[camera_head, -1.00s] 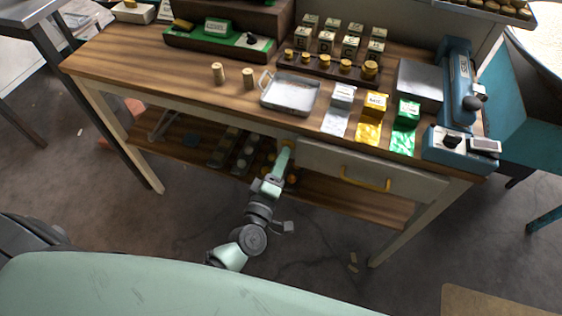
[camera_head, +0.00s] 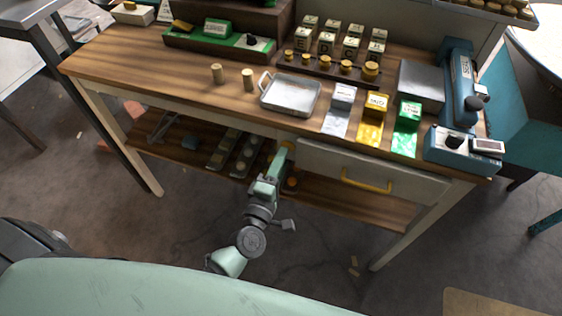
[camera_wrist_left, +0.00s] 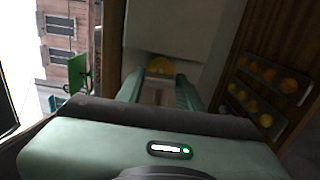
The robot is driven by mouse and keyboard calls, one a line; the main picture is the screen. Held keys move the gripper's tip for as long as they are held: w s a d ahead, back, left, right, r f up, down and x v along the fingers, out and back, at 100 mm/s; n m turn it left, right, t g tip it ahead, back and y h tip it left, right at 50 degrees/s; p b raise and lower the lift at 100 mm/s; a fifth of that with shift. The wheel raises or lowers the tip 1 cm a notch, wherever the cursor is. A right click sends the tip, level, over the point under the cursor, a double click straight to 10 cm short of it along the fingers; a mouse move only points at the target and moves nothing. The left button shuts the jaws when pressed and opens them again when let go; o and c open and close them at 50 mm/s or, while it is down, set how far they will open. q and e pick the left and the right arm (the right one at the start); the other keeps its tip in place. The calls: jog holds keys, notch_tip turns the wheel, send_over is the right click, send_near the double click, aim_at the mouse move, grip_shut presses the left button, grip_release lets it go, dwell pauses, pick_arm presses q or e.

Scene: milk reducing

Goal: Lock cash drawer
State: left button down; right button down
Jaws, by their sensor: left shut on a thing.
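The cash drawer (camera_head: 345,165) sits under the right half of the tabletop, with a pale front and a yellow pull handle (camera_head: 367,186). Its front looks flush with the table frame. A small yellow knob-like piece (camera_head: 289,145) is on the frame just left of the drawer. My left gripper (camera_head: 281,156) reaches up to it from below and is shut on it. In the left wrist view the yellow piece (camera_wrist_left: 160,65) shows between the far ends of the two green fingers (camera_wrist_left: 159,88). Its exact shape is partly hidden. My right gripper is not in view.
The wooden tabletop holds a metal tray (camera_head: 291,94), coloured packets, labelled blocks and a blue device (camera_head: 462,110). A lower shelf (camera_head: 330,198) with racks of round pieces (camera_head: 236,152) lies behind my left arm. The floor in front is mostly clear.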

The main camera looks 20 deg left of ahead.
pick_arm(q)
jog(key=c, duration=0.9)
grip_release()
jog(key=s+b, duration=0.1)
jog(key=s, duration=0.6)
jog(key=shift+s+a, duration=0.1)
jog(key=shift+s, duration=0.3)
